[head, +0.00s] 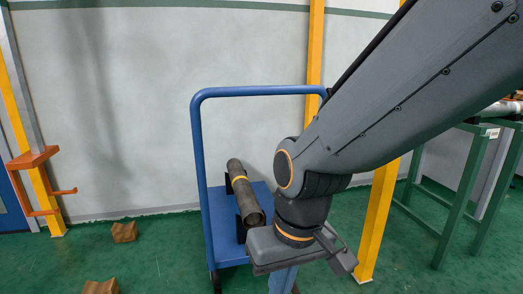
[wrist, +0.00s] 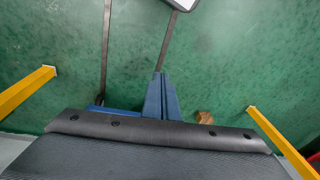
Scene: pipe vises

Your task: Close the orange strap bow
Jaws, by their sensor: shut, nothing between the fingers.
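An orange C-shaped frame (head: 36,182) stands at the far left of the head view, by a yellow post. I cannot tell whether it is the strap bow. No other orange bow shows clearly. My gripper (head: 338,255) hangs low at the right of the blue cart in the head view, far from the orange frame. It is shut and empty.
A blue cart (head: 255,92) carries a dark pipe (head: 243,195) with a yellow band. Wooden blocks (head: 124,232) lie on the green floor. Yellow posts (head: 380,215) stand by the wall. A green-legged rack (head: 450,205) is at the right.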

